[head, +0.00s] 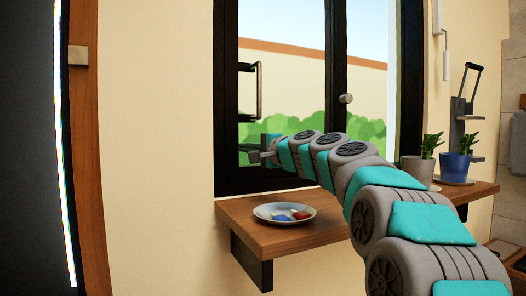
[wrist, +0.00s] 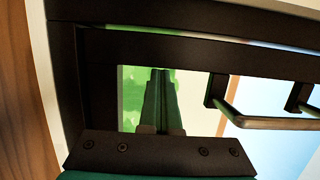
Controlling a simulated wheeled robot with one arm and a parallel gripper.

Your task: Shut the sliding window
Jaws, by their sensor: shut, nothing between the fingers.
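The window (head: 226,110) has a dark frame, with a bar handle (head: 259,92) on the left side of its glass and a round knob (head: 346,98) on the middle upright. I cannot tell how far the sash stands open. My gripper (head: 258,157) is shut and empty, in front of the lower left of the glass and below the bar handle, apart from it. In the wrist view my fingertips (wrist: 158,129) point at the glass, which seems to mirror my arm. The bar handle (wrist: 265,120) is to their right there.
A wooden shelf (head: 240,220) under the window holds a plate (head: 270,217) with small blue and red things. A grey pot (head: 418,170) and a blue pot (head: 456,168) with plants stand at its right. A wood-edged dark panel (head: 85,150) is at left.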

